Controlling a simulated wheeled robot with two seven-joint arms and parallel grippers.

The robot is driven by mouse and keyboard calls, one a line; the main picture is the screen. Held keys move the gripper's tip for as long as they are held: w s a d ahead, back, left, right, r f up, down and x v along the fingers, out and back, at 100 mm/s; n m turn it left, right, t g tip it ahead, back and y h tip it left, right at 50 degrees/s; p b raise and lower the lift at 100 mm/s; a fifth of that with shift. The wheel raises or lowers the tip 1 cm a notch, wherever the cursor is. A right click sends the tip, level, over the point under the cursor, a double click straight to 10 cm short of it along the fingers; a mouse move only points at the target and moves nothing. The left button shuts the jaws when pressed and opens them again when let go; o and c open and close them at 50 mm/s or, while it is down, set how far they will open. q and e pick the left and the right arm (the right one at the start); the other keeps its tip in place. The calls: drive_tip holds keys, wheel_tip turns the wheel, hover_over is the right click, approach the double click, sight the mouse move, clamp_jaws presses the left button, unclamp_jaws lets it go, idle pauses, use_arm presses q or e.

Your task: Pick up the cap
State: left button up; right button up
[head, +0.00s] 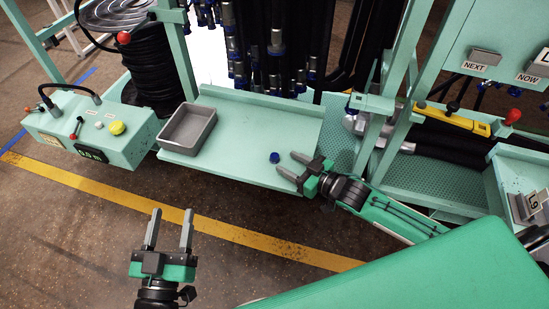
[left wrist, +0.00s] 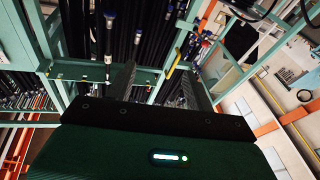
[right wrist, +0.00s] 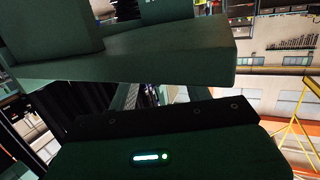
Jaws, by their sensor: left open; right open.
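A small blue cap (head: 274,157) sits on the light green shelf (head: 245,119) near its front right part. My right gripper (head: 293,165) is just to the right of the cap in the head view, fingers open and pointing left toward it, with nothing between them. The cap does not show in the right wrist view, where a green panel (right wrist: 150,55) fills much of the picture. My left gripper (head: 170,214) is open and empty, in front of the shelf over the floor, fingers pointing away from me.
A grey tray (head: 187,128) stands at the shelf's left end. A green control box (head: 95,130) with a yellow button is further left. Hoses with blue ends hang behind the shelf. A green upright (head: 376,125) stands right of my right gripper. The shelf's middle is clear.

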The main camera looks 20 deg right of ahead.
sight(279, 158)
drive_tip(key=shift+w+a+f, duration=0.1)
drive_tip(key=shift+w+a, duration=0.3)
drive_tip(key=shift+w, duration=0.1)
drive_tip(key=b+x, duration=0.1)
drive_tip(key=x, duration=0.3)
drive_tip(key=shift+w+a+b, duration=0.1)
drive_tip(key=shift+a+b, duration=0.1)
drive_tip(key=shift+b, duration=0.15)
drive_tip(key=shift+w+a, duration=0.2)
use_arm(q)
wheel_tip(279, 158, up, 8)
drive_tip(key=a+t, duration=0.2)
drive_tip(key=t, duration=0.3)
drive_tip(key=shift+s+a, duration=0.15)
drive_tip(key=shift+a, duration=0.05)
use_arm(e)
drive_tip(key=c, duration=1)
